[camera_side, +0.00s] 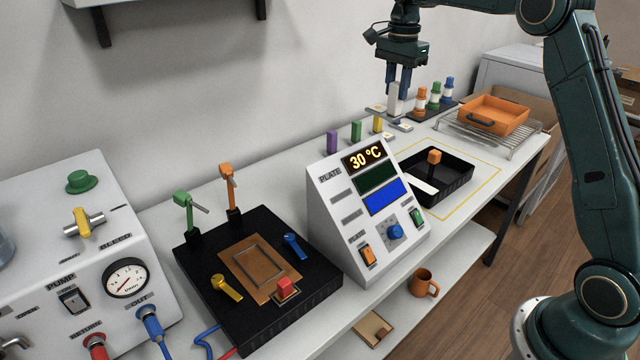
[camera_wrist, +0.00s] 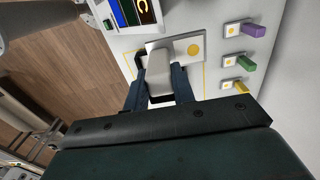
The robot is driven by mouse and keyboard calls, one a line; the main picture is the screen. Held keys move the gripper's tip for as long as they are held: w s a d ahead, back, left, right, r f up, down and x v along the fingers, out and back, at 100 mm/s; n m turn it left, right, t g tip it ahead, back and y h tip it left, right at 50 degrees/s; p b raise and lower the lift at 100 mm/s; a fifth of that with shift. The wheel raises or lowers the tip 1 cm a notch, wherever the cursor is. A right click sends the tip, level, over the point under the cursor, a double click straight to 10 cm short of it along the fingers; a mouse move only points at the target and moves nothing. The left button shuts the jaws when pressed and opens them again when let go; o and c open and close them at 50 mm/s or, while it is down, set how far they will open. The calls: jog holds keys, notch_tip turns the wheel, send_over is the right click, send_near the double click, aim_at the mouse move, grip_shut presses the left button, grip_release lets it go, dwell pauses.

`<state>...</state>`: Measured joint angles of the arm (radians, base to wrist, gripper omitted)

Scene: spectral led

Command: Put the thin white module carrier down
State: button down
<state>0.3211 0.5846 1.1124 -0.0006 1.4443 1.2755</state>
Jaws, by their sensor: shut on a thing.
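My gripper (camera_side: 397,92) is at the back of the bench, pointing down, with its fingers shut on the white upright grip of the module carrier (camera_side: 396,102). In the wrist view my gripper (camera_wrist: 160,90) has dark fingers on both sides of the pale grip of the white module carrier (camera_wrist: 160,68). A thin light plate with a yellow-orange dot shows beyond the grip. I cannot tell whether the carrier touches the bench or hangs just above it.
Purple (camera_side: 332,141), green (camera_side: 356,131) and yellow (camera_side: 377,123) tabs stand in a row nearby. Several coloured bottles (camera_side: 434,96) are just right of my gripper. The sloped control box (camera_side: 345,215) and black tray (camera_side: 458,188) stand nearer the front.

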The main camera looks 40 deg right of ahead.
aim_at(432, 167)
jog(key=s+d, duration=0.6)
jog(key=d, duration=0.7)
jog(key=f, duration=0.5)
jog(key=shift+w+a, duration=0.1)
jog(key=shift+a, duration=0.3)
jog(key=shift+f, duration=0.1)
notch_tip(432, 167, down, 20)
jog(key=shift+r, duration=0.1)
jog(key=c, duration=1.2)
grip_release()
jog(key=shift+o, duration=0.2)
